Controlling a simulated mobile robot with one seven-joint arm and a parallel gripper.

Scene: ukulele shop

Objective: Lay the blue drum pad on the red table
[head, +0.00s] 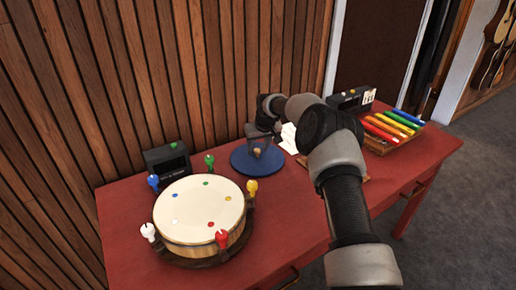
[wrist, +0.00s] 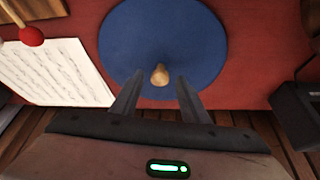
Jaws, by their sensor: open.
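The blue drum pad (head: 241,164) lies flat on the red table (head: 300,225), behind and to the right of the drum. In the wrist view the round pad (wrist: 160,30) has a small tan knob (wrist: 160,74) near its lower part, between my finger ends. My gripper (head: 257,154) is over the pad with its two fingers apart. The wrist view shows the open fingers (wrist: 159,84) on either side of the knob, with a gap on both sides. My gripper and arm hide part of the pad in the head view.
A drum with coloured pegs (head: 200,212) stands at the front left, and a black box (head: 167,162) behind it. White sheet music (wrist: 55,72) lies beside the pad, near a red mallet head (wrist: 32,36). A tray of coloured bars (head: 393,128) stands at the right. A wooden wall is behind.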

